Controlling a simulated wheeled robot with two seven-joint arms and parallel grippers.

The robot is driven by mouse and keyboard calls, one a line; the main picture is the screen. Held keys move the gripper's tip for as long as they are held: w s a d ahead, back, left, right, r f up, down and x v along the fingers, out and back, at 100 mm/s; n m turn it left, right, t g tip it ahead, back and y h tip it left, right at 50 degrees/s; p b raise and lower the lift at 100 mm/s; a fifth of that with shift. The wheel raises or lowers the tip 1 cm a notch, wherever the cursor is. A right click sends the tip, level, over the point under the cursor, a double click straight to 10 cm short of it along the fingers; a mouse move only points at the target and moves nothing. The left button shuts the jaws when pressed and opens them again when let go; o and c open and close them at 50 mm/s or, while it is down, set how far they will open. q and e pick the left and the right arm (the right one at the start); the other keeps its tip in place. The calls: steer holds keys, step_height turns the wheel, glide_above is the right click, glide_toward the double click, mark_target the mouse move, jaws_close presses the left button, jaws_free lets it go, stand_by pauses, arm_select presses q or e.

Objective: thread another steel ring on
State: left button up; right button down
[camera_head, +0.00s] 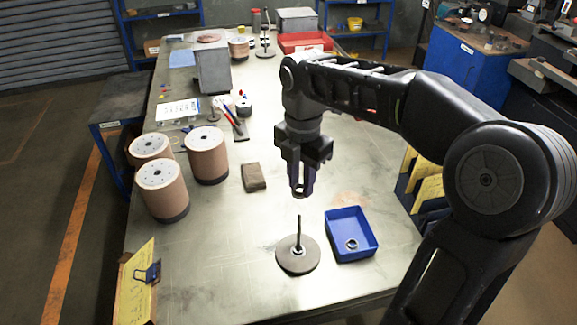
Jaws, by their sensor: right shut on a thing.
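My right gripper (300,188) points down and is shut on a small steel ring (299,192), which the fingers mostly hide. It hangs above the upright dark rod (298,228) of a stand, with a gap between the ring and the rod's tip. The stand's round brown base (285,261) lies flat on the table. A ring seems to sit around the rod at its foot. A blue tray (341,220) stands just right of the stand, with steel ring material (351,243) near its front; I cannot tell how many rings. My left gripper is not in view.
The metal table (215,265) is clear left of the stand. A brown block (253,177) lies behind it to the left. A yellow card holder (137,283) is at front left.

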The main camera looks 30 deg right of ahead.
steer(key=shift+s, duration=0.15)
steer(key=shift+f, duration=1.1)
steer(key=shift+f+b, duration=0.9)
steer(key=shift+f, duration=0.75)
steer(key=shift+f+b, duration=1)
steer(key=shift+f, duration=0.5)
